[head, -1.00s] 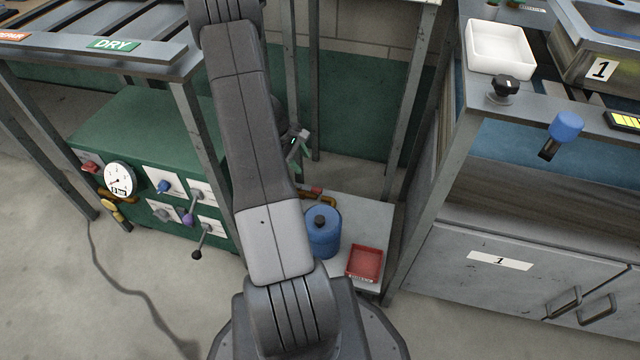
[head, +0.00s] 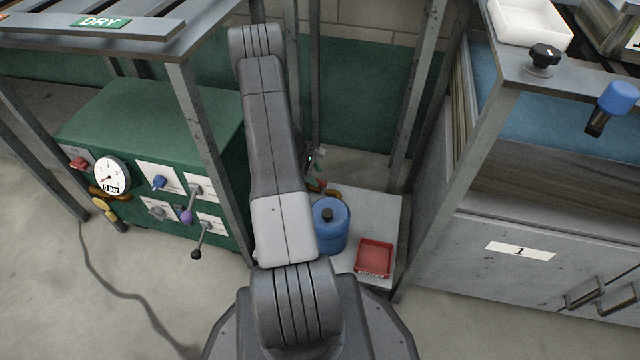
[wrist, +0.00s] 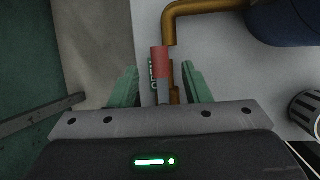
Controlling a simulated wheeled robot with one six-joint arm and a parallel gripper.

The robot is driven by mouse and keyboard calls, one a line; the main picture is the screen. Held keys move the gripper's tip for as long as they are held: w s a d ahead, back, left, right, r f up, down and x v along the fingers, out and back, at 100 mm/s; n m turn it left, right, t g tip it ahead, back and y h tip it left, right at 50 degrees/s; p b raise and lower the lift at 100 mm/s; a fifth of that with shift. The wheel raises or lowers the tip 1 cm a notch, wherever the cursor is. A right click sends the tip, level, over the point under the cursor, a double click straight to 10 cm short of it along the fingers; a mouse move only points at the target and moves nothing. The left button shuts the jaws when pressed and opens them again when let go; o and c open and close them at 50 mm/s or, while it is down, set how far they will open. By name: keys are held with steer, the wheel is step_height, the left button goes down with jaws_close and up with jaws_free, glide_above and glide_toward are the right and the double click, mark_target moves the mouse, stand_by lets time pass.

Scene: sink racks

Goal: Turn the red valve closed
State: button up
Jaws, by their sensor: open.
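In the wrist view a red valve handle (wrist: 159,60) with a grey lower part stands beside a brass pipe (wrist: 185,14). A partly hidden label with letters is next to it. My gripper (wrist: 159,72) is open, with one green finger on each side of the handle and gaps visible between. In the head view my gripper (head: 314,158) is small and partly hidden behind my arm, just above the red handle (head: 319,183) and brass pipe (head: 331,191). I cannot tell how deep the fingers reach around the handle.
A blue tank (head: 331,228) and a red tray (head: 374,258) stand on the low grey platform (head: 385,207). A green box (head: 150,115) with a gauge (head: 110,175), levers and another red knob (head: 78,163) is at left. Metal rack legs (head: 207,150) stand close to my arm.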

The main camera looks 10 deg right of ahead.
mark_target(321, 182)
steer(key=b+x, duration=0.1)
steer(key=x, duration=0.3)
jaws_close()
